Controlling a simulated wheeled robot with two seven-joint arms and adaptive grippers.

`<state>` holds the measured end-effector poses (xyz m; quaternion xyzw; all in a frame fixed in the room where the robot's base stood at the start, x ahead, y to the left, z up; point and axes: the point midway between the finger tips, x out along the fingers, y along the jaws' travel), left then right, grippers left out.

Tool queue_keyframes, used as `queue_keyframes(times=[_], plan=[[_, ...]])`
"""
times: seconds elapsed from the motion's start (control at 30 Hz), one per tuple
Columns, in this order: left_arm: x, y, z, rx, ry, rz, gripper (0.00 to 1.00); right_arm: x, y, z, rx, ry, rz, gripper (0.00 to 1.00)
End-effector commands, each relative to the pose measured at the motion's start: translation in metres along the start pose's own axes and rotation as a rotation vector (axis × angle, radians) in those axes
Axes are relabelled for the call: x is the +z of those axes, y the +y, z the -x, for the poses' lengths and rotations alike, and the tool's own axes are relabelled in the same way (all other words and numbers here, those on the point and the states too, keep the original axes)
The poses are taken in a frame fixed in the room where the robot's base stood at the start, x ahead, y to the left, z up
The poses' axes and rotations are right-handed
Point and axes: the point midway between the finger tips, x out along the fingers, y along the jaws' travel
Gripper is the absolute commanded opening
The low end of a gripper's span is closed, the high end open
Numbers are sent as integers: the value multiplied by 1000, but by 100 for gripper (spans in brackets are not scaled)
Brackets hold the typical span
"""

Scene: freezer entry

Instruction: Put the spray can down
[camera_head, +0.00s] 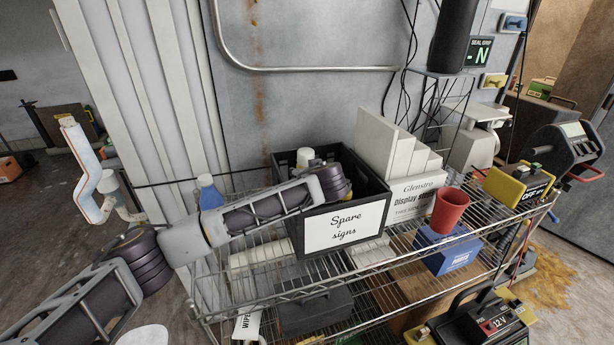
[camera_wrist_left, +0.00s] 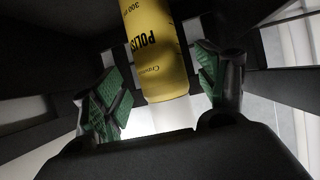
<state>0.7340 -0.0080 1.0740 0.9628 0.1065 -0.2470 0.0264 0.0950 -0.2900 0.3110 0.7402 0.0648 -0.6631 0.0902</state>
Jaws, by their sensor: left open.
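The spray can (camera_wrist_left: 160,50) is yellow with dark "POLISH" lettering and shows in the left wrist view. It stands between the green-padded fingers of my left gripper (camera_wrist_left: 162,78), which are open with gaps on both sides. In the head view my left arm reaches from the left over the black bin (camera_head: 293,228) labelled "Spare signs". Its wrist is at the bin's opening, and the fingers and yellow can are hidden there. What the can rests on is not clear. My right gripper is not in view.
The bin stands on a wire rack (camera_head: 370,268). The wall is close behind.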

Motion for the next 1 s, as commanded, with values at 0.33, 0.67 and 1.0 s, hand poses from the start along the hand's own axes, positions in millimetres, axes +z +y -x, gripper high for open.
queue_keyframes(times=[0.33,0.67,1.0], plan=[[-1,0,29,0,1,2,73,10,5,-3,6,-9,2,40],[-2,0,34,0,2,2,73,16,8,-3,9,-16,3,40],[-2,0,34,0,2,2,73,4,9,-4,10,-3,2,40]])
